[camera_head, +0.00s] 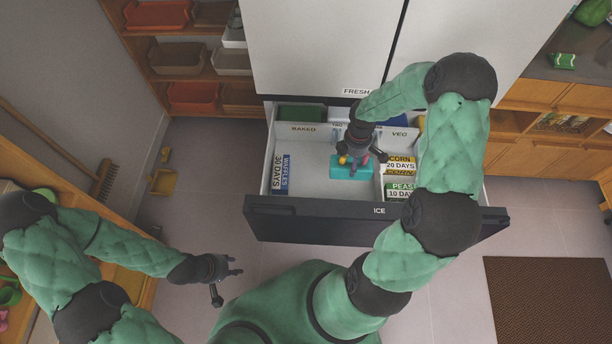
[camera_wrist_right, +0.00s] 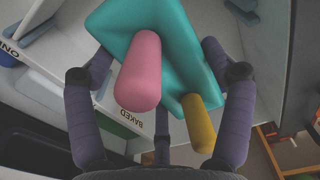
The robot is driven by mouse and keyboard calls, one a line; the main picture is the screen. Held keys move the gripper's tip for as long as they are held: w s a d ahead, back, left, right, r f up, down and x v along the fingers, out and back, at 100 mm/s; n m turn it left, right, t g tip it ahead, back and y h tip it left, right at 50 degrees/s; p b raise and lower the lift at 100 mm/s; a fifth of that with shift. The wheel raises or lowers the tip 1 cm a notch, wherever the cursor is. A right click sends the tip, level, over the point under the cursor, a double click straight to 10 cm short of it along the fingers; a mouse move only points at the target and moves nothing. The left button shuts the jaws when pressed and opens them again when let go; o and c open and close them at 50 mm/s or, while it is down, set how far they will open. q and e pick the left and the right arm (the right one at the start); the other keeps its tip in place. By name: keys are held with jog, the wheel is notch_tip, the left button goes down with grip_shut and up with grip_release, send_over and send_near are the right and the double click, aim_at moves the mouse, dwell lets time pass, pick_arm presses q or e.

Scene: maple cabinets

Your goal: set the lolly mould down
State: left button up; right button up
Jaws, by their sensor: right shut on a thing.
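The lolly mould is a teal block (camera_head: 340,170) with pink and yellow handles on top, inside the pulled-out freezer drawer (camera_head: 330,206), left of the divider. My right gripper (camera_head: 354,160) reaches down over it and is shut on it. In the right wrist view the mould (camera_wrist_right: 190,62) sits tilted in the picture between the fingers, its pink handle towards the camera. I cannot tell whether its underside touches the drawer floor. My left gripper (camera_head: 228,279) is open and empty, low in front of the drawer at the left.
A waffles box (camera_head: 281,174) stands at the drawer's left wall. Corn (camera_head: 399,165) and peas (camera_head: 399,190) boxes stand in the right compartment. Bare drawer floor lies left of the mould. A bin section labelled BAKED (camera_head: 302,129) is at the back.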

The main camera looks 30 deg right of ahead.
jog(key=shift+w+a+f+b, duration=1.15)
jog(key=shift+a+f, duration=0.7)
jog(key=shift+f, duration=0.25)
jog(key=shift+w+a+f+b, duration=1.15)
jog(key=shift+a+f, duration=0.65)
jog(key=shift+f, duration=0.25)
jog(key=shift+w+a+f+b, duration=1.15)
jog(key=shift+a+f, duration=0.7)
jog(key=shift+f, duration=0.25)
jog(key=shift+f, duration=0.2)
jog(key=o, duration=1.3)
jog(key=shift+r, duration=0.1)
notch_tip(320, 180, up, 12)
jog(key=p, duration=0.4)
jog(key=shift+p, duration=0.4)
